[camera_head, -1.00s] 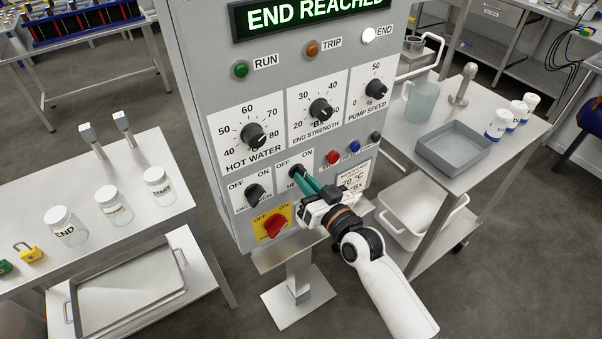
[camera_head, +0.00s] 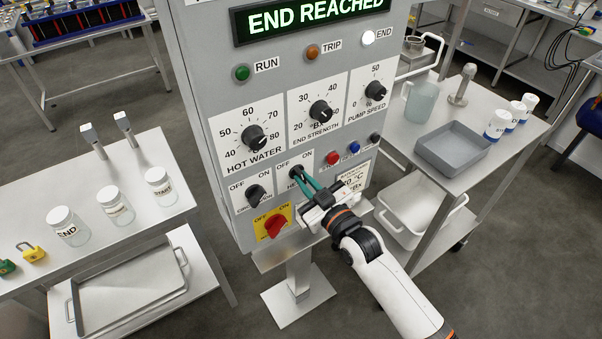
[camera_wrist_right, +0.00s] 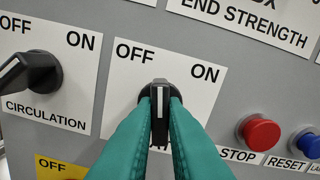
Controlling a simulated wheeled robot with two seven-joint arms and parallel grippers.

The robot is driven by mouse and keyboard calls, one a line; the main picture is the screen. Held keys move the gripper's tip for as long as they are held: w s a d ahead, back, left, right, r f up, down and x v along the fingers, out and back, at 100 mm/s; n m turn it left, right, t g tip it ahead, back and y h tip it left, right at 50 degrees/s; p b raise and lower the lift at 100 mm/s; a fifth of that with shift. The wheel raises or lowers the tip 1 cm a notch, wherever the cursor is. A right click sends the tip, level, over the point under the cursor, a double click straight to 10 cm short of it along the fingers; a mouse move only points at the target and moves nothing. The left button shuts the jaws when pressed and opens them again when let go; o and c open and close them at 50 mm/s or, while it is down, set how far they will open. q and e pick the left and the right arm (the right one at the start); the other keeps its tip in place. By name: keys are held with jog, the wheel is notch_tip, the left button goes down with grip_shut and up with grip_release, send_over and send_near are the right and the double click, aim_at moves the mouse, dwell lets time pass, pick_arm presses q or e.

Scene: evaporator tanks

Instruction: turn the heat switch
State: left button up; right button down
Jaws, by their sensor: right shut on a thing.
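The heat switch (camera_head: 297,171) is a black knob on a white OFF/ON plate on the grey control panel (camera_head: 205,95). My right gripper (camera_head: 299,180) is shut on this knob, with one teal finger on each side. In the right wrist view the heat switch (camera_wrist_right: 160,98) stands between the fingertips (camera_wrist_right: 160,112), its white-marked end pointing up between OFF and ON. The fingers hide most of its label. My left gripper is not in view.
The circulation switch (camera_wrist_right: 28,73) is close on the left, pointing toward OFF. A red main switch (camera_head: 274,226) on yellow is below. Red stop (camera_wrist_right: 259,132) and blue reset (camera_wrist_right: 305,143) buttons are on the right. The display (camera_head: 312,18) reads END REACHED.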

jog(key=shift+n+p, duration=0.3)
jog(key=shift+n, duration=2.7)
jog(key=c, duration=1.4)
grip_release()
